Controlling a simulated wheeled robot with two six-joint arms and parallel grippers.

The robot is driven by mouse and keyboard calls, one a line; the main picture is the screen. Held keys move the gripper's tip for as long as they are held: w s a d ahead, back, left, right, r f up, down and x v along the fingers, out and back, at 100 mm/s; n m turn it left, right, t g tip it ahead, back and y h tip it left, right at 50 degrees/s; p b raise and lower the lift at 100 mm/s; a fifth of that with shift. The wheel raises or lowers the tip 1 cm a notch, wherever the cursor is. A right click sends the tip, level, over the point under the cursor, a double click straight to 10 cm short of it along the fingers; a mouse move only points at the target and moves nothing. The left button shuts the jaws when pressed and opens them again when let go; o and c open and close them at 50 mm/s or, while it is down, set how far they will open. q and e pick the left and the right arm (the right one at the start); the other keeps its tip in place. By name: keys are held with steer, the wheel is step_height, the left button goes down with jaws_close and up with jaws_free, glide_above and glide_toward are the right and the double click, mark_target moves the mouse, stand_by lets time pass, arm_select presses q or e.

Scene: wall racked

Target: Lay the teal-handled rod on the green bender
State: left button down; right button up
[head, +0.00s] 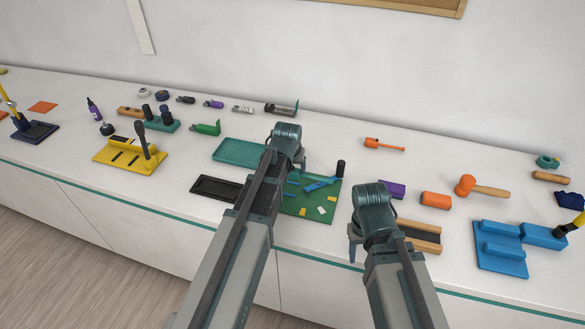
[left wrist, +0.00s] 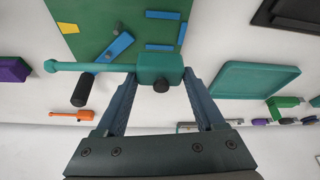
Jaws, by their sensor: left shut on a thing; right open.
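The teal-handled rod (left wrist: 155,67) is in my left gripper (left wrist: 160,88). In the left wrist view its thick teal handle block lies across between the fingertips and a thin teal shaft runs left to a round end. In the head view the left gripper (head: 290,165) is over the bench and its arm hides the rod. The green bender (head: 325,189) is a flat green board on the bench with blue bars, a blue lever and a black upright grip; it also shows in the left wrist view (left wrist: 85,50). My right gripper (head: 370,237) is open and empty, right of the bender.
A teal tray (head: 238,150) and a black tray (head: 212,189) lie left of the bender. A purple block (head: 394,189), an orange block (head: 436,199) and an orange mallet (head: 482,187) lie to the right. An orange tool (head: 383,145) lies behind.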

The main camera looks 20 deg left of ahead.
mark_target(292, 179)
arm_select(q)
steer(key=shift+f+b, duration=2.45)
steer(key=shift+f, duration=0.4)
steer(key=shift+f+b, duration=0.55)
jaws_free()
steer(key=shift+r, duration=0.25)
steer(key=p+v, duration=1.3)
steer(key=shift+r, duration=0.25)
steer(key=shift+s+d, duration=0.1)
